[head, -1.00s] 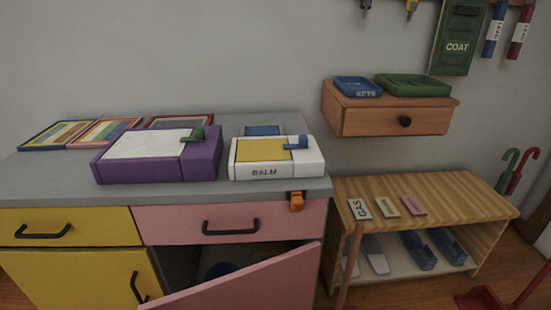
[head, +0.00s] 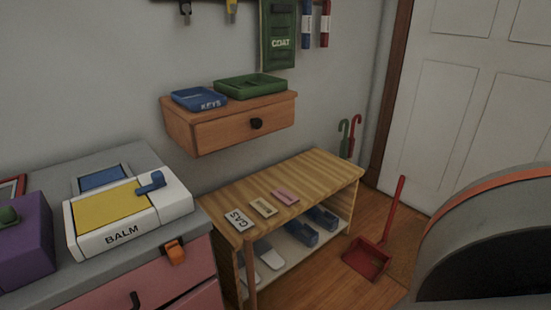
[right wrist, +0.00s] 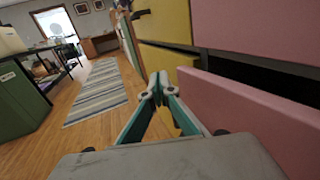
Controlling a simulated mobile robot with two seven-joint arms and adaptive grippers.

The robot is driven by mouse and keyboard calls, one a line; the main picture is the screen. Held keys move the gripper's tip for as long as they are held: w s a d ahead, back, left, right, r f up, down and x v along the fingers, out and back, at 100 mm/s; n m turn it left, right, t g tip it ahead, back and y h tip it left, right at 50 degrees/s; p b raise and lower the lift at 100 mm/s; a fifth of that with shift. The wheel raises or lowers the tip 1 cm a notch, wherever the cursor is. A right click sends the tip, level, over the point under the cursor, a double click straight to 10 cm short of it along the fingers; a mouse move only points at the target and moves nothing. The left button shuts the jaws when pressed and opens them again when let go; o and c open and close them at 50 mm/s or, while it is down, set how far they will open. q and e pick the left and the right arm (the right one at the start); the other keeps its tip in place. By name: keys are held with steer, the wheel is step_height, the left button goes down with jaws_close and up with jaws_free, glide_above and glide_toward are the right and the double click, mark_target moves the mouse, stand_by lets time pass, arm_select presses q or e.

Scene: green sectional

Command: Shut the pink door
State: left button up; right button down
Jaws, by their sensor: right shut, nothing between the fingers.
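The pink door (right wrist: 250,115) stands ajar at the right of the right wrist view. A dark gap shows between its top edge and the pink drawer front (right wrist: 260,30) above. My right gripper (right wrist: 160,88) is shut and empty, to the left of the door in that view. Whether it touches the door I cannot tell. In the head view the pink drawer front (head: 105,291) shows at the lower left, while most of the door is out of frame. My left gripper is not in view.
Yellow cabinet fronts (right wrist: 165,20) lie beside the gripper. A striped rug (right wrist: 98,92) lies on the open wooden floor. In the head view, a wooden bench (head: 290,195) stands right of the cabinet, with a red dustpan (head: 367,257) on the floor beyond.

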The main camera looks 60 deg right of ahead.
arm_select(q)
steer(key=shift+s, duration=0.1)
arm_select(e)
steer(key=v, duration=1.2)
steer(key=shift+r, duration=0.1)
